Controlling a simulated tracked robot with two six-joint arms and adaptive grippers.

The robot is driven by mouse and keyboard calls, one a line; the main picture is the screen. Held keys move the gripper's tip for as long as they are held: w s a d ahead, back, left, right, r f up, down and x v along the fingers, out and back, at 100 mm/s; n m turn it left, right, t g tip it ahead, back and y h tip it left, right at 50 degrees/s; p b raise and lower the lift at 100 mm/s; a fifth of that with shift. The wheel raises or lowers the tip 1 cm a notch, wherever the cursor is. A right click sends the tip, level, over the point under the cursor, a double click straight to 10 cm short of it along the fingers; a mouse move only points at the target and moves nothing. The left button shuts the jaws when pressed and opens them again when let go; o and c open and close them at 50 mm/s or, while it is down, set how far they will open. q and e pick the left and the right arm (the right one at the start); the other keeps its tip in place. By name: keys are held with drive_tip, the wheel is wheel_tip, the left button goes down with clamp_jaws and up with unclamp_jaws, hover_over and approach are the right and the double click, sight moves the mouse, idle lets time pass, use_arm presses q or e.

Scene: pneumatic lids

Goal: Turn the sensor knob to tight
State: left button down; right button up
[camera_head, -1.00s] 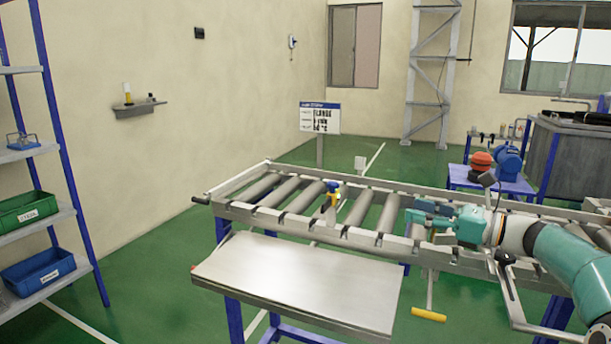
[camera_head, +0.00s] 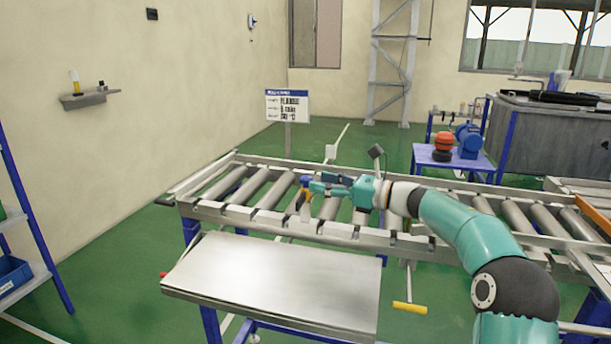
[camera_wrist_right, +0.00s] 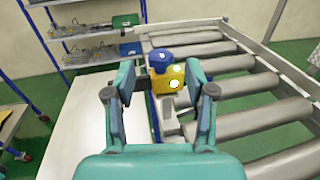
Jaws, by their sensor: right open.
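The sensor (camera_wrist_right: 170,80) is a yellow block with a blue knob (camera_wrist_right: 161,58) on top, on the near rail of the roller conveyor. In the right wrist view it sits ahead of my right gripper (camera_wrist_right: 160,95), between the lines of its two open fingers. In the head view the yellow sensor (camera_head: 300,200) shows small at the left tip of my right gripper (camera_head: 318,184), and part of it is hidden. I cannot tell whether the fingers touch it. The knob's setting cannot be read. My left gripper is not in view.
The roller conveyor (camera_head: 220,208) runs across the middle. A bare metal table (camera_head: 270,280) stands in front of it. A yellow-handled lever (camera_head: 409,307) hangs below the near rail. A sign (camera_head: 287,105) stands behind. Shelves with bins (camera_wrist_right: 85,40) are at the left.

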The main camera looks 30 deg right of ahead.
sight(307, 177)
drive_tip(key=shift+p+x, duration=0.4)
drive_tip(key=shift+x, duration=2)
